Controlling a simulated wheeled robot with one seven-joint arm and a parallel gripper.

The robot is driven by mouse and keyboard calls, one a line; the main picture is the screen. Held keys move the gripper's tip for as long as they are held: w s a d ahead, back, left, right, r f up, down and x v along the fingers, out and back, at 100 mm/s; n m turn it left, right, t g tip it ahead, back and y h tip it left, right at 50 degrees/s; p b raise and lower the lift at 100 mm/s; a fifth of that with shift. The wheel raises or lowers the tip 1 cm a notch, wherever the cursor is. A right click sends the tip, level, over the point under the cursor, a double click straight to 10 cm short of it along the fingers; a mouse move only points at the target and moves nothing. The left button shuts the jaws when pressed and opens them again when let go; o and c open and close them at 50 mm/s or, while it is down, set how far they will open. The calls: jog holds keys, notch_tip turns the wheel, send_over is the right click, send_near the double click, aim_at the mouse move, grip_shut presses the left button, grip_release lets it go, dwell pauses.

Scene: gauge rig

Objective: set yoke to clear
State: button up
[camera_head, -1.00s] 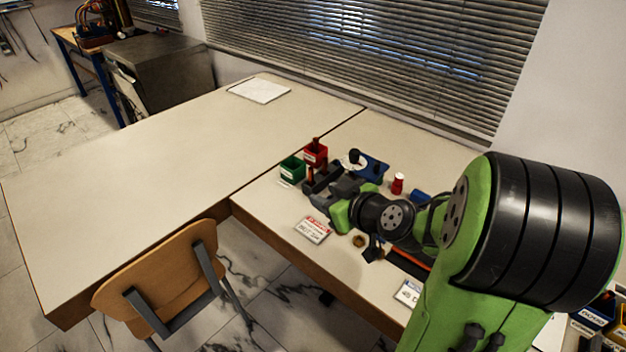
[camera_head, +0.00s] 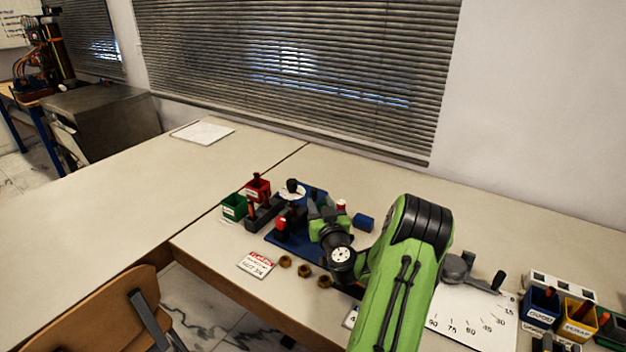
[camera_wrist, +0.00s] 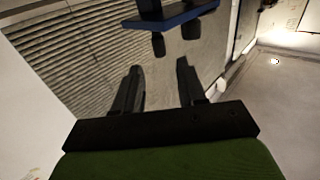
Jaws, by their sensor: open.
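I cannot tell for sure which part is the yoke. The gauge rig is a blue base plate (camera_head: 283,246) with a red-topped dark part (camera_head: 281,226) at its front and a white dial (camera_head: 291,193) with a black knob behind. My gripper (camera_wrist: 160,75) is open and empty in the wrist view. A blue bar (camera_wrist: 178,22) with two dark stubs lies beyond its fingertips, apart from them. In the head view my gripper is over the right part of the rig, partly hidden by my wrist, so contact there cannot be told.
A red bin (camera_head: 257,190) and green bin (camera_head: 234,207) stand left of the rig. Several brown nuts (camera_head: 304,271) and a label card (camera_head: 256,264) lie in front. A grey lever device (camera_head: 463,268) with an angle scale (camera_head: 470,315) is to the right.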

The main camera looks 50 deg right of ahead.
aim_at(315, 192)
jog(key=p+x, duration=0.3)
jog(key=x, duration=0.4)
jog(key=shift+w+d, duration=0.1)
jog(key=shift+w, duration=0.05)
grip_shut()
